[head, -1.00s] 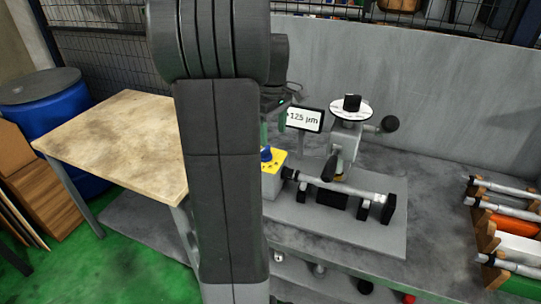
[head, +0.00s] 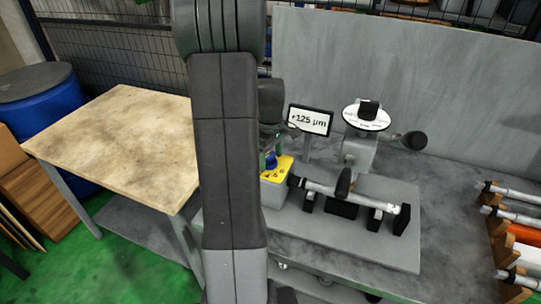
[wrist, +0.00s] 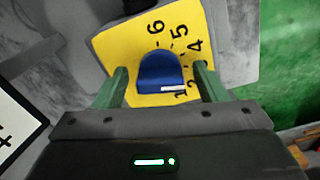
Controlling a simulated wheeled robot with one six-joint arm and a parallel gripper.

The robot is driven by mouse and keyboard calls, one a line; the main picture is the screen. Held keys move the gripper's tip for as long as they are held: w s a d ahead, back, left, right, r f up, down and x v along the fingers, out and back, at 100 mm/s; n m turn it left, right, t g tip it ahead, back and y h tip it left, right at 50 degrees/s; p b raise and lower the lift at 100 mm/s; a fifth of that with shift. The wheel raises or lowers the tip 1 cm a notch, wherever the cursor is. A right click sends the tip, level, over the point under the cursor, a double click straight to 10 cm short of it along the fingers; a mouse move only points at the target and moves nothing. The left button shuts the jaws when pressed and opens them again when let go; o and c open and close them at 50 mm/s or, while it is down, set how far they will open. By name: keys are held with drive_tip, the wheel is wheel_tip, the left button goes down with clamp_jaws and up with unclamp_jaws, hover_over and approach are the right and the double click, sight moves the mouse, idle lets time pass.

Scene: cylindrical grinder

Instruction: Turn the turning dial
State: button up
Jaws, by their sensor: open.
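The turning dial (wrist: 160,72) is a blue knob on a yellow box face (wrist: 115,45) printed with black numbers. A white mark on the knob lies at its lower right, towards the 1 and 2. In the head view the dial (head: 271,160) shows small on top of the yellow box (head: 277,172), partly behind my arm. My gripper (wrist: 162,70) is open, with one green finger to the left of the knob and one to its right. Gaps show between fingers and knob. Whether the fingertips reach down to its height is hard to tell.
A display (head: 310,120) reading +125 µm stands behind the box. A grey grinder base (head: 360,240) carries a metal shaft (head: 335,190) just right of it. A white round dial plate (head: 366,117) stands farther back. Racked shafts (head: 515,215) lie at the right.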

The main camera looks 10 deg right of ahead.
drive_tip(key=c, duration=1)
drive_tip(key=shift+o, duration=0.2)
drive_tip(key=shift+m, duration=0.4)
drive_tip(key=shift+a+m, duration=0.1)
drive_tip(key=shift+m, duration=2.3)
drive_tip(key=o, duration=1)
drive_tip(key=shift+c, duration=0.2)
